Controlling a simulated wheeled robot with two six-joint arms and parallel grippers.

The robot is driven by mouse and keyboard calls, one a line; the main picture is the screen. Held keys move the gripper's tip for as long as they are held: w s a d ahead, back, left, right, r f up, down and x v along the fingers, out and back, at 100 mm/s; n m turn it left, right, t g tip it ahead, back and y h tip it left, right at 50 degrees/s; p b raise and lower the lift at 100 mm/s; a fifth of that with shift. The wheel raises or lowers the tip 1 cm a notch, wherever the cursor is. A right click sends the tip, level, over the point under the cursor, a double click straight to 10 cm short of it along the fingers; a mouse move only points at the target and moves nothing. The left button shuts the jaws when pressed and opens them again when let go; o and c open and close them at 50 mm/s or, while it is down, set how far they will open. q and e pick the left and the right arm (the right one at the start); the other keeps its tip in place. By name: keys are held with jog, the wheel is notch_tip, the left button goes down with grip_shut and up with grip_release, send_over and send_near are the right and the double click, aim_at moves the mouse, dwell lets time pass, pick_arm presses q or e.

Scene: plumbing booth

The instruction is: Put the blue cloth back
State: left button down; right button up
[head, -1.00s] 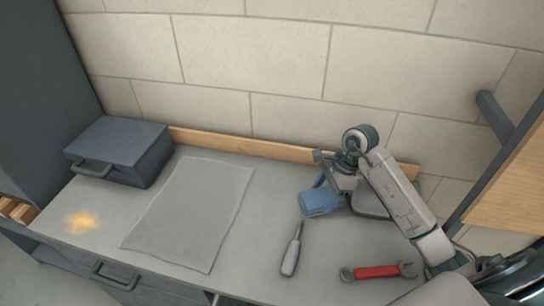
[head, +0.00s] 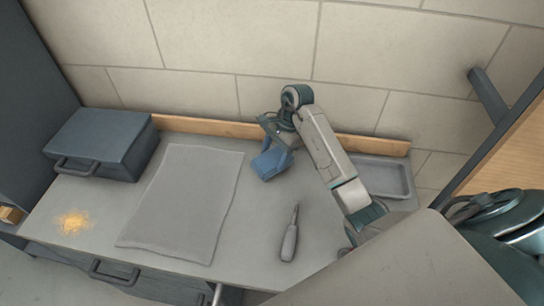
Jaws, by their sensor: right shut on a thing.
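The blue cloth (head: 270,164) hangs bunched from my right gripper (head: 279,146), which is shut on it. The cloth is over the back middle of the worktop, right of the grey mat; I cannot tell whether it touches the surface. The gripper's fingertips are small and partly hidden by the wrist and cloth. A yellow-orange powdery patch (head: 73,222) lies on the left end of the worktop. My left gripper is not in view.
A dark toolbox (head: 100,142) stands at the back left. The flat grey mat (head: 185,200) lies mid-worktop. A screwdriver (head: 290,238) lies right of it. A shallow grey tray (head: 404,181) is at the back right. A wooden strip (head: 210,127) edges the wall.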

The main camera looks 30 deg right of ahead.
aim_at(272, 153)
jog(key=w, duration=0.2)
jog(key=w+d+b, duration=0.1)
jog(key=shift+w+d+f, duration=0.1)
jog(key=shift+w+f, duration=0.05)
jog(key=shift+f, duration=0.2)
jog(key=shift+w+d+r, duration=0.1)
jog(key=shift+w+d, duration=0.1)
jog(key=shift+w, duration=0.2)
jog(key=shift+f, duration=0.3)
notch_tip(272, 153, down, 3)
jog(key=shift+r+p, duration=0.2)
jog(key=shift+p, duration=0.35)
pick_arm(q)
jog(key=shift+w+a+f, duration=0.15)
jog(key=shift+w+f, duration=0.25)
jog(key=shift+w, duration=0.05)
pick_arm(e)
jog(key=shift+f, duration=0.1)
jog(key=shift+f+b, duration=0.2)
jog(key=shift+b, duration=0.15)
jog(key=o, duration=1)
jog(key=shift+r, duration=0.1)
jog(key=shift+c, duration=0.2)
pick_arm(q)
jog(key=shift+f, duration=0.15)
